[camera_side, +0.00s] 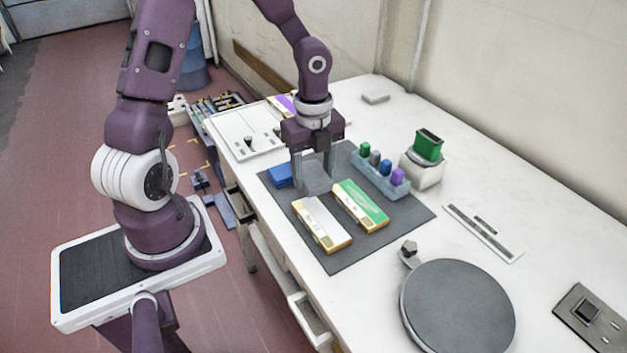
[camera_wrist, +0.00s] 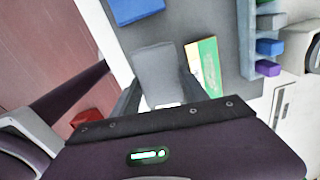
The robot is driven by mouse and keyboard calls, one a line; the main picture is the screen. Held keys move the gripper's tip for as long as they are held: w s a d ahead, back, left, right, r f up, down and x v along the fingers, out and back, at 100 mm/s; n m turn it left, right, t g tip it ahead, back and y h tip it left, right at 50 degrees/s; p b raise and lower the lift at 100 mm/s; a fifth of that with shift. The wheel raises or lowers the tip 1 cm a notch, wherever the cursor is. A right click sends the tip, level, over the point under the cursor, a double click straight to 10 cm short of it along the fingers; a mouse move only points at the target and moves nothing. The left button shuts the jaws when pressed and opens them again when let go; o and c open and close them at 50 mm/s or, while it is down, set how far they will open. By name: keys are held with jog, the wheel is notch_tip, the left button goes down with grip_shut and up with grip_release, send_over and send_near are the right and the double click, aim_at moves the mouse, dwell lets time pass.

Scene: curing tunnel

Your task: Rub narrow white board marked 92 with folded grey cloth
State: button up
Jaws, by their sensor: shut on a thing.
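The folded grey cloth (camera_side: 316,181) is a soft grey block between the fingers of my gripper (camera_side: 313,172). It also shows in the wrist view (camera_wrist: 154,66). My gripper is shut on it, over the back part of the dark grey mat; I cannot tell if the cloth touches the mat. The narrow white board (camera_side: 320,222) has tan edges and lies flat on the mat, in front of the cloth. Its mark is too small to read. In the wrist view, the gripper body hides most or all of it.
A green-topped board (camera_side: 361,205) lies beside the white one. A blue block (camera_side: 280,175) is left of the cloth. A rack of coloured pieces (camera_side: 380,178) stands at the mat's back right edge. A round grey turntable (camera_side: 458,307) is at the front right. The mat's front (camera_side: 350,252) is bare.

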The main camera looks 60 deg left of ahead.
jog(key=shift+r, duration=1.25)
